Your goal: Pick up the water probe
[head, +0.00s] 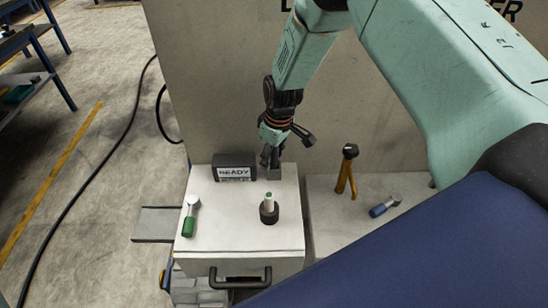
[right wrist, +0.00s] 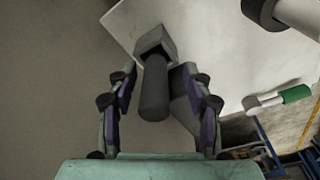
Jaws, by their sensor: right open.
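My right gripper (head: 274,152) is open above the back of a white-topped cabinet (head: 235,240). In the right wrist view its fingers (right wrist: 159,74) stand apart on either side of a dark grey rod (right wrist: 154,92) with a square grey block (right wrist: 155,43) at its far end. The grey block (head: 273,173) also shows just below the fingers in the head view. No label names the water probe; the rod is the probe-like thing between my fingers. Whether the fingers touch it is unclear. My left gripper is out of view.
A green-tipped pale cylinder (head: 268,203) stands in a dark holder in front. A green-handled tool (head: 189,217) lies at left. A yellow-handled tool (head: 346,172) and blue-handled tool (head: 384,207) are at right. A wall rises behind.

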